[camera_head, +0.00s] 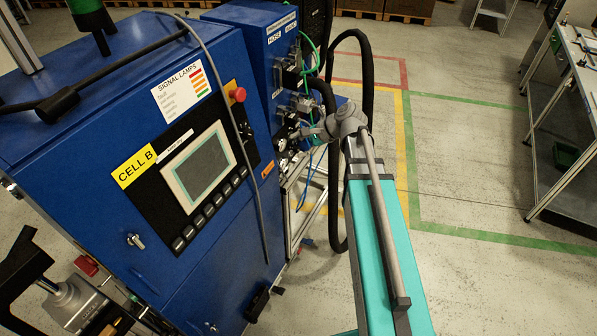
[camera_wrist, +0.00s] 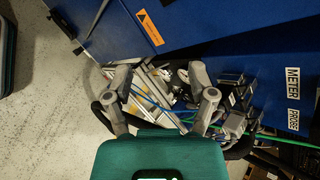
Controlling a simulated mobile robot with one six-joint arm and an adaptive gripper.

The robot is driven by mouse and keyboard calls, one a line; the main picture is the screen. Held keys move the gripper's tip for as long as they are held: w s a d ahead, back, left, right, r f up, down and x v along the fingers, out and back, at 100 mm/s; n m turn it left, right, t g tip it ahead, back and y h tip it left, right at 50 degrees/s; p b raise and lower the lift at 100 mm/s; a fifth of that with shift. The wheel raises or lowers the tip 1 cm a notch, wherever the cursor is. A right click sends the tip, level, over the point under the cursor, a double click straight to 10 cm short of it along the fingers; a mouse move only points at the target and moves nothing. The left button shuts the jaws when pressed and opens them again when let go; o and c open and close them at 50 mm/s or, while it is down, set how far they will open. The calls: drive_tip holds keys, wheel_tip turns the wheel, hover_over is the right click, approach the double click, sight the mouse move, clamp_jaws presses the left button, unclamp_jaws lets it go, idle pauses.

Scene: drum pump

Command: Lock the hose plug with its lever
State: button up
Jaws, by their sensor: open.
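My gripper (camera_wrist: 160,80) is open, its two grey fingers spread wide apart in the wrist view, with no object visibly held between them. In the head view my gripper (camera_head: 308,132) is small, in front of the fittings on the blue cabinet's side. A cluster of grey and metal fittings (camera_wrist: 236,96) lies beside the right finger in the wrist view; similar fittings (camera_head: 306,104) show in the head view. A thick black hose (camera_head: 368,75) loops beside them. I cannot tell the hose plug or its lever apart among these small, partly hidden parts.
The blue cabinet (camera_head: 70,115) with a screen (camera_head: 200,163) and red button (camera_head: 237,94) stands close on the left. Blue tubes (camera_wrist: 150,103) and a metal frame lie beyond the fingers. A workbench (camera_head: 575,90) stands far right; floor between is clear.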

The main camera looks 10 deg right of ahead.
drive_tip(key=s+a+f+n+g+h+b, duration=0.1)
drive_tip(key=s+f+n+g+h, duration=0.1)
drive_tip(key=s+f+n, duration=0.2)
drive_tip(key=shift+s+a+f+n+h+b, duration=0.25)
drive_tip(key=shift+s+f+n+h+b, duration=0.2)
drive_tip(key=shift+f, duration=0.3)
drive_tip(key=shift+s, duration=0.1)
drive_tip(key=s+d+f+n+g+h+b, duration=0.1)
drive_tip(key=s+f+n+g+h+b, duration=0.1)
drive_tip(key=s+f+n+h, duration=0.4)
drive_tip(key=s+n+b, duration=0.1)
drive_tip(key=s+n, duration=0.1)
drive_tip(key=shift+s+d+f+b, duration=0.2)
drive_tip(key=shift+s+f+b, duration=0.1)
drive_tip(key=shift+s, duration=0.05)
